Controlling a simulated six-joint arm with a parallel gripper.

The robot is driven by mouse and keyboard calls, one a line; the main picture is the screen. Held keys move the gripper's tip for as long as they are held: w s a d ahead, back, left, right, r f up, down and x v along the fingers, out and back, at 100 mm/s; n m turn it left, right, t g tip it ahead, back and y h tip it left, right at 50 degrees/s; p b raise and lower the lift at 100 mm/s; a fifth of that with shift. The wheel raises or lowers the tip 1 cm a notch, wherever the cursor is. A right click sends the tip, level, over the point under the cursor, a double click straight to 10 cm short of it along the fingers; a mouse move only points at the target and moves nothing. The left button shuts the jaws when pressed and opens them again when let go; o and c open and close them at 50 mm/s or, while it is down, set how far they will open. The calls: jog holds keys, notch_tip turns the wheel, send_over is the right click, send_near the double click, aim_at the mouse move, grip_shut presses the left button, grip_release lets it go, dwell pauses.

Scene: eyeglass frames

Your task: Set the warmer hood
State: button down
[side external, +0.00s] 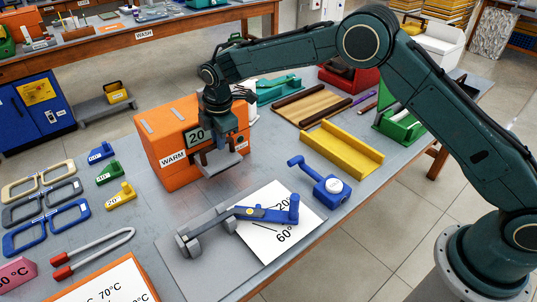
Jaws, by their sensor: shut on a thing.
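The orange warmer (162,147), marked WARM, stands at the left middle of the table, with pale slots on its top and a dark 20° plate on its front. My gripper (217,157) points down at the warmer's front right side. It is shut on a grey piece (232,164) that juts out there like a ledge or handle. The jaws partly hide this piece, and I cannot tell whether it belongs to the hood.
A grey and blue hinged tool (240,215) lies on a white angle sheet (290,243) in front. Eyeglass frames (45,213) and small numbered blocks (120,195) lie left. A yellow channel (345,150), blue tool (327,185) and green holder (400,125) are right.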

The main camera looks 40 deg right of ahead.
jog(key=shift+w+r, duration=0.1)
jog(key=c, duration=1.4)
grip_release()
notch_tip(320, 180, up, 14)
jog(key=s, duration=0.2)
jog(key=shift+s+f, duration=0.25)
jog(key=shift+s, duration=0.15)
jog(key=shift+r, duration=0.1)
